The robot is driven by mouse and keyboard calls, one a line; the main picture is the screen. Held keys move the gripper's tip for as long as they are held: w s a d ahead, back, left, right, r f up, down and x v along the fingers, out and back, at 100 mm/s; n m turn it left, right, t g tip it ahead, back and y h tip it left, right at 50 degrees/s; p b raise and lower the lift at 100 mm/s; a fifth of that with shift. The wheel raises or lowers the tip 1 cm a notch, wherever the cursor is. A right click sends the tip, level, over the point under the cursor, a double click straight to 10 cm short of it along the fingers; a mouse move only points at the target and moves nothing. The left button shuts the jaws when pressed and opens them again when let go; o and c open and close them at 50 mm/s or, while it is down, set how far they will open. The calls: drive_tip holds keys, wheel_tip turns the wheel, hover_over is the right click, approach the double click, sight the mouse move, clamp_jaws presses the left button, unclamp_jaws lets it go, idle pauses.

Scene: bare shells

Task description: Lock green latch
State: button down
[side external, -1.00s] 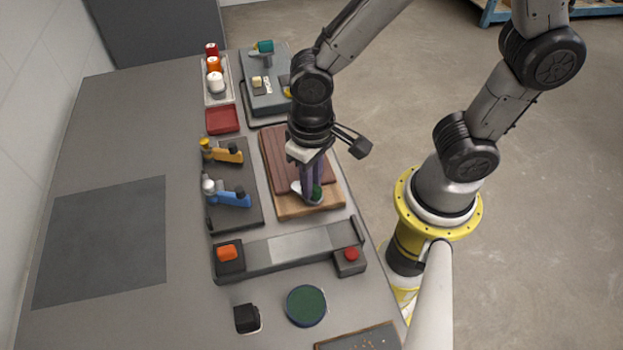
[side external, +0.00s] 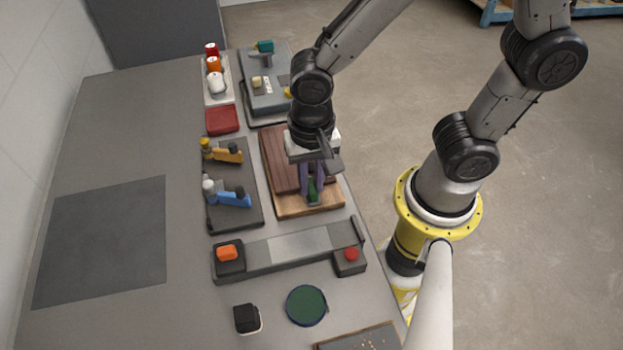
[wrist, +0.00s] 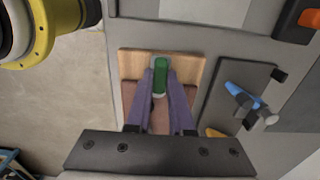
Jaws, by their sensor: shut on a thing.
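The green latch (side external: 313,189) sits at the near end of a wooden box, over its light wood base (side external: 287,209) and close to the dark brown wooden lid (side external: 283,155). In the wrist view the green latch (wrist: 160,80) stands in the middle, lengthwise between my fingers. My gripper (side external: 313,197) points down with its purple-grey fingers on either side of the latch, shut on it. The wrist view also shows my gripper (wrist: 160,74) with one finger on each side. The fingers hide part of the latch and its mount.
Left of the box, a dark tray (side external: 245,215) holds orange and blue clamps. Nearer is a grey rail (side external: 300,243) with an orange block (side external: 227,253) and a red button (side external: 351,254). A green disc (side external: 306,305) lies in front. The table's left side is clear.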

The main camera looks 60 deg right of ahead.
sight(311, 185)
idle(0.5)
drive_tip(key=c, duration=0.8)
unclamp_jaws()
drive_tip(key=shift+r, duration=0.1)
wheel_tip(311, 185, up, 14)
